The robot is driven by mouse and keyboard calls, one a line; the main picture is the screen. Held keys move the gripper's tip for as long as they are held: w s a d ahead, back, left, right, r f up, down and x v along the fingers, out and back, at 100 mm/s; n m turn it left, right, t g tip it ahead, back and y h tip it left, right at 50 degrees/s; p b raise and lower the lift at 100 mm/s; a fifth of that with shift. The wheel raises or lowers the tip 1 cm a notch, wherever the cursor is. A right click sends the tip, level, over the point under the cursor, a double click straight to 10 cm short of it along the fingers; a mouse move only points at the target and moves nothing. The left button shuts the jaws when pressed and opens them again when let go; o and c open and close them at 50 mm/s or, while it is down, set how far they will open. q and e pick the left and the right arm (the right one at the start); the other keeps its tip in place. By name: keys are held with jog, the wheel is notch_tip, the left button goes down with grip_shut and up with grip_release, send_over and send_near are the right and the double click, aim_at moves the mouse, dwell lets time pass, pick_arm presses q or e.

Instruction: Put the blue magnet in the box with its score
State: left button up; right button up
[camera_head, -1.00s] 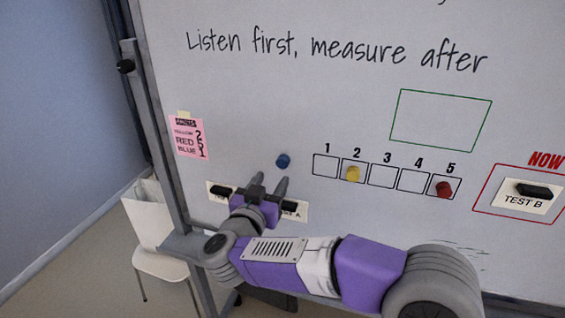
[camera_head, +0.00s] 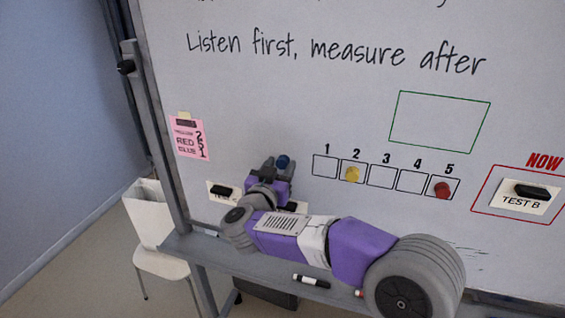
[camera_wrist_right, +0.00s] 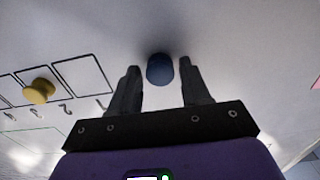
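The blue magnet (camera_head: 283,161) is on the whiteboard, left of the row of numbered boxes. My right gripper (camera_head: 276,163) is at the magnet. In the right wrist view the blue magnet (camera_wrist_right: 160,69) sits between the tips of the open fingers of my right gripper (camera_wrist_right: 158,75), with a gap visible on both sides. The yellow magnet (camera_head: 352,174) is in box 2 and the red magnet (camera_head: 442,190) is in box 5. Box 1 (camera_head: 325,167) is empty. The pink note (camera_head: 188,138) lists yellow 2, red 5, blue 1. My left gripper is not in view.
Boxes 3 (camera_head: 381,175) and 4 (camera_head: 414,181) are empty. A Test B card (camera_head: 525,203) with a black magnet is inside the red frame at right. Other cards are partly behind my right arm. A marker (camera_head: 311,281) lies on the tray below.

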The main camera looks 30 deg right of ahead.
jog(key=c, duration=0.7)
jog(key=shift+o, duration=0.2)
jog(key=shift+r+p, duration=0.1)
jog(key=shift+p, duration=0.25)
jog(key=shift+s+a, duration=0.1)
jog(key=shift+a, duration=0.1)
jog(key=shift+s+a, duration=0.45)
jog(key=shift+a, duration=0.05)
jog(key=shift+s+a, duration=0.1)
jog(key=shift+p+v, duration=0.3)
jog(key=shift+v, duration=2.1)
